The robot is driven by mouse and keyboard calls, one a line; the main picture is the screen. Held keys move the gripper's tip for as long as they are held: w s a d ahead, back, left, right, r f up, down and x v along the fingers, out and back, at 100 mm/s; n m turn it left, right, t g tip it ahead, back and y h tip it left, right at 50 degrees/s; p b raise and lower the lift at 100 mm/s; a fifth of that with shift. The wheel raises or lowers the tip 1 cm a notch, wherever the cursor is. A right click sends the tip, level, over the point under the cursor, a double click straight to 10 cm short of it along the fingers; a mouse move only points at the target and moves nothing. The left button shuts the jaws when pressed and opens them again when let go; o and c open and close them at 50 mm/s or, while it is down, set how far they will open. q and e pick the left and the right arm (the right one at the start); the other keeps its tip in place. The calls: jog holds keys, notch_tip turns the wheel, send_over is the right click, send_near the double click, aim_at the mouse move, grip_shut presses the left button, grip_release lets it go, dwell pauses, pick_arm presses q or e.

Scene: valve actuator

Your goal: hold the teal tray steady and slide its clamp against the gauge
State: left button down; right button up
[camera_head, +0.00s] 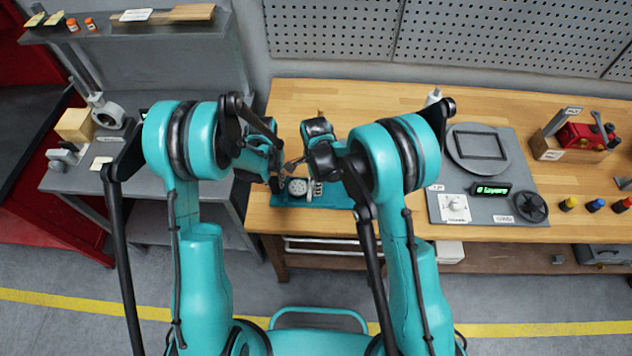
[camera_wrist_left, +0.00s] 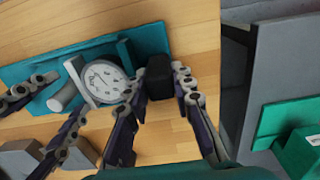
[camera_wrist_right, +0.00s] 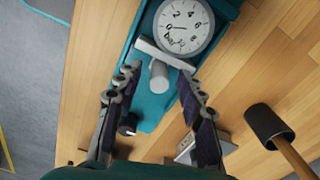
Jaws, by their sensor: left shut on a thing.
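The teal tray (camera_head: 318,201) lies on the wooden bench, partly hidden by my arms in the head view. Its round white gauge (camera_wrist_right: 183,27) also shows in the left wrist view (camera_wrist_left: 104,80). The clamp (camera_wrist_right: 158,76), a pale bar with a grey cylinder, stands beside the gauge; I cannot tell whether they touch. My left gripper (camera_wrist_left: 160,84) is shut on the black block (camera_wrist_left: 158,76) at the tray's end, on the gauge's other side. My right gripper (camera_wrist_right: 160,78) is open, its fingers apart on both sides of the clamp's cylinder.
A dark-headed tool with a wooden handle (camera_wrist_right: 270,124) lies beside the tray. To the right on the bench are a grey panel (camera_head: 480,180) with a dial and display, and a red vise (camera_head: 582,136).

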notch_tip(320, 180, up, 12)
dwell(0.6)
pick_arm(q)
jog(key=c, duration=1.2)
grip_release()
